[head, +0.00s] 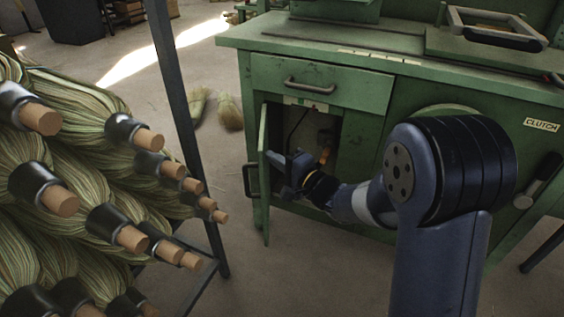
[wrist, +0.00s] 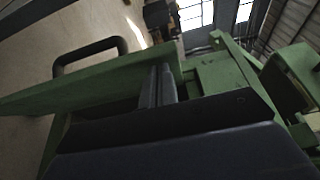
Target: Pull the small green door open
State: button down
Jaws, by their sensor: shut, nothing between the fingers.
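The small green door (head: 263,190) stands swung out from the cabinet, nearly edge-on in the head view, with the opening to its right uncovered. Its dark handle (head: 249,180) is on the door's left, outer face. In the wrist view the door (wrist: 95,88) runs across the left half, with the handle (wrist: 88,52) beyond it. My gripper (head: 280,162) is on the inner side of the door, close to it in front of the opening. Its fingers (wrist: 158,88) are together and hold nothing. I cannot tell whether they touch the door.
The green cabinet (head: 400,78) has a shut drawer (head: 318,84) above the opening. A rack of brooms (head: 95,170) with a dark post (head: 178,95) stands at the left. Two broom heads (head: 229,112) lie on the floor behind.

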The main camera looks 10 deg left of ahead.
jog(key=shift+a, duration=0.1)
jog(key=s+a+p, duration=0.1)
jog(key=a+p, duration=0.1)
jog(key=a, duration=0.6)
jog(key=shift+s+a, duration=0.35)
jog(key=shift+d, duration=0.1)
